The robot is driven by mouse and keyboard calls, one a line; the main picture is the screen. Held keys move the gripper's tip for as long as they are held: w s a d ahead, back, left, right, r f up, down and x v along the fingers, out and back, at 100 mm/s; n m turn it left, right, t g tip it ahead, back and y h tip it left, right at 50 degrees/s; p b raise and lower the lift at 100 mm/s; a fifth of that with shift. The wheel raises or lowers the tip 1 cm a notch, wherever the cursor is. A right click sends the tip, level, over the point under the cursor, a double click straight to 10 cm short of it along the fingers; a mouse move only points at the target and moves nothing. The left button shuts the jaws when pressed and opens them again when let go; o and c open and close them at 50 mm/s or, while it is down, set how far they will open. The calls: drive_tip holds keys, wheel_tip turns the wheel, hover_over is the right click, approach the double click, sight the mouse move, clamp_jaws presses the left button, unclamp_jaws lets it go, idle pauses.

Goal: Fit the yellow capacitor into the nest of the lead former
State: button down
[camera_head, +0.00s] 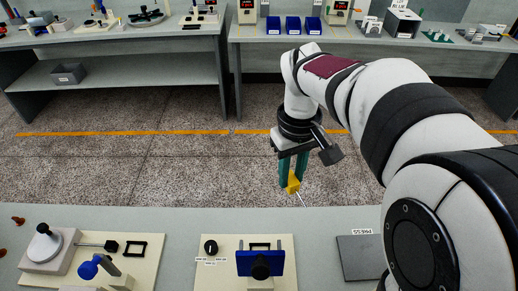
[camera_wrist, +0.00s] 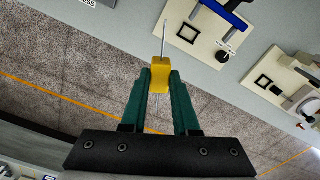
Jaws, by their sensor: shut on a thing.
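The yellow capacitor (camera_head: 293,184) is a small block with thin pale leads. My gripper (camera_head: 291,178) is shut on it, with green fingers on its two sides. It is held in the air beyond the bench's far edge. I cannot tell for sure which fixture is the lead former.
Left on the near bench (camera_head: 180,217), another board holds a square black frame (camera_head: 136,248), a blue-knobbed part (camera_head: 89,268) and a white-based device (camera_head: 47,250). A grey plate (camera_head: 358,255) lies at right. Open floor separates the near bench from the far benches.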

sight(260, 246)
drive_tip(key=s+a+f+n, duration=0.1)
drive_tip(key=a+f+n, duration=0.1)
drive_tip(key=f+n, duration=0.2)
drive_tip(key=s+a+f+n, duration=0.2)
drive_tip(key=f+n, duration=0.3)
drive_tip(key=f, duration=0.5)
drive_tip(key=s+a+f+n, duration=0.2)
drive_tip(key=f+n, duration=0.2)
drive_tip(key=f, duration=0.3)
drive_tip(key=shift+s+a+f+n, duration=0.1)
drive_tip(key=shift+f+n, duration=0.2)
drive_tip(key=shift+f, duration=0.1)
drive_tip(key=c, duration=0.7)
unclamp_jaws()
drive_tip(key=shift+f, duration=0.15)
drive_tip(key=shift+o, duration=0.2)
wheel_tip(260, 246, up, 12)
drive_tip(key=shift+r, duration=0.2)
